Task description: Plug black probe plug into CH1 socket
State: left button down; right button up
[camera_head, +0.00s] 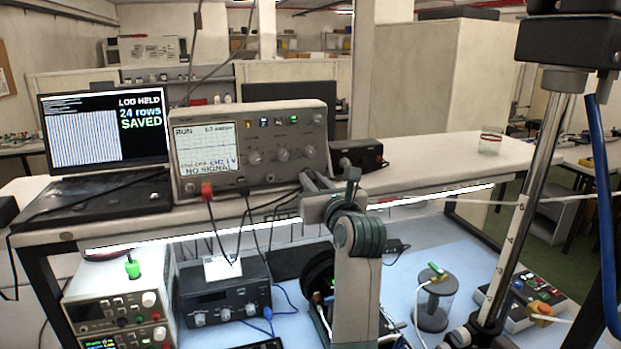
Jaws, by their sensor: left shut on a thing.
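The oscilloscope (250,150) stands on the raised shelf, and its screen (205,148) shows a flat trace and a "NO SIGNAL" line. A red plug (207,190) and a black plug (243,186) sit at its lower front edge, with dark leads hanging down. The CH1 label is too small to read, so I cannot tell which socket is CH1. My right gripper is not in view.
A laptop (102,130) stands left of the oscilloscope and a black box (358,154) right of it. Below are instruments (222,290), a dark clear-walled cylinder (434,300) and a button box (528,300). A metal pole (528,200) rises at right. The shelf's right part is mostly clear.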

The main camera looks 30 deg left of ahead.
pick_arm(q)
jog(key=shift+s+d+r, duration=0.1)
jog(key=shift+s+d, duration=0.4)
jog(key=shift+d, duration=0.05)
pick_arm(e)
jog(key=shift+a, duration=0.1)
pick_arm(q)
jog(key=shift+s+d, duration=0.15)
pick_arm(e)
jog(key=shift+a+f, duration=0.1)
